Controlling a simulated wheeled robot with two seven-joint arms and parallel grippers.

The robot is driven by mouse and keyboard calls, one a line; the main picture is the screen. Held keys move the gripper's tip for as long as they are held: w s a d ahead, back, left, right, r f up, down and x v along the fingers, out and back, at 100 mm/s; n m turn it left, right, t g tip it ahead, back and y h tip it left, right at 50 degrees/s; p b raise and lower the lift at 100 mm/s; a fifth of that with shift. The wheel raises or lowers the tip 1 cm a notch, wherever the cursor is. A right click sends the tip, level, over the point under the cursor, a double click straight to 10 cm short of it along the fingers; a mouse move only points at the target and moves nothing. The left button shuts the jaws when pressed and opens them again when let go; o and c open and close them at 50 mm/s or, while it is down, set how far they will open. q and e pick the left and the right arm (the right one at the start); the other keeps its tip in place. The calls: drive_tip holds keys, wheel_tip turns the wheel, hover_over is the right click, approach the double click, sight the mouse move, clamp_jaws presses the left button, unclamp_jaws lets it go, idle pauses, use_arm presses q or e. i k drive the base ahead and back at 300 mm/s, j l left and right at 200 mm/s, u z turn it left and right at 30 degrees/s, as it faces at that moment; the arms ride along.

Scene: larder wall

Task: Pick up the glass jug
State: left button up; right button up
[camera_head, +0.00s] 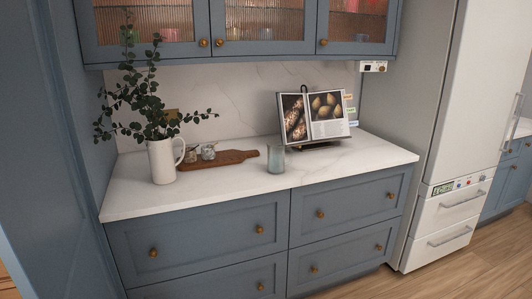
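A small greenish, see-through glass vessel (276,159) stands upright on the white marble counter (345,165), near its front edge and right of the wooden board. I see no handle or spout on it, so I cannot tell whether it is the glass jug. An opaque white jug (162,163) with a handle on its right stands on the counter at the left and holds leafy green stems (150,100). Neither of my grippers is in view.
A dark wooden board (222,159) with small jars (208,152) lies between the two vessels. An open cookbook (313,116) stands behind the glass vessel on its right. Glass-fronted wall cabinets (265,22) hang above. A white fridge (478,100) stands right. The counter's right end is clear.

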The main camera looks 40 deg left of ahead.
sight(276, 164)
drive_tip(key=i+j+u, duration=0.2)
drive_tip(key=i, duration=0.5)
drive_tip(key=i+j+u, duration=0.15)
drive_tip(key=i, duration=0.6)
